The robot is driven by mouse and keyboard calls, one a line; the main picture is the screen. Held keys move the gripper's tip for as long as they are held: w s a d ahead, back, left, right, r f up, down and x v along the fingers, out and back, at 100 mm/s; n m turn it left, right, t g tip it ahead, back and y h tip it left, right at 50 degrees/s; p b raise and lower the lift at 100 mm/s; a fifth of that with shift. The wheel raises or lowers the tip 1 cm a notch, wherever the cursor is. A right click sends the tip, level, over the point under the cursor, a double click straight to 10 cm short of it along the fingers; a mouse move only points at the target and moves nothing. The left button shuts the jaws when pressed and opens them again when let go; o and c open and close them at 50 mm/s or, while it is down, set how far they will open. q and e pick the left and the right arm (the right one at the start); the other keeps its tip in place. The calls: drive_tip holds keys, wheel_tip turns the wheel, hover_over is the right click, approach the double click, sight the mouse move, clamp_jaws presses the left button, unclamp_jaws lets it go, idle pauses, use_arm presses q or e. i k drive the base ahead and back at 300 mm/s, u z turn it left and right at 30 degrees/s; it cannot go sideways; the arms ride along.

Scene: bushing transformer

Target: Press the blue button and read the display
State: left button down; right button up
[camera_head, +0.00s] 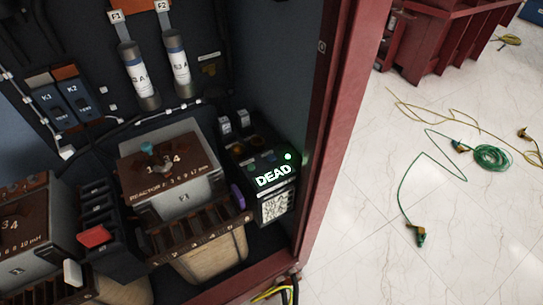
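A black device (240,153) stands at the right inside the open red cabinet. Its display (275,176) shows lit white letters reading "DEAD", tilted in the picture. A small round green light (288,156) glows just above the display. Dark round parts and small coloured spots sit on the device's top face, but they are too small and dim for me to tell a blue button among them. A printed label, like a code square (276,207), is below the display. Neither of my grippers is in view.
The cabinet's red frame post (337,130) stands right of the device. A reactor block (170,165) with a teal knob (147,148) is on its left. Fuses (176,66) hang behind. Green and yellow cables (490,157) lie on the pale floor outside.

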sight(272, 158)
drive_tip(key=z, duration=1.5)
drive_tip(key=i, duration=0.65)
drive_tip(key=u, duration=1.9)
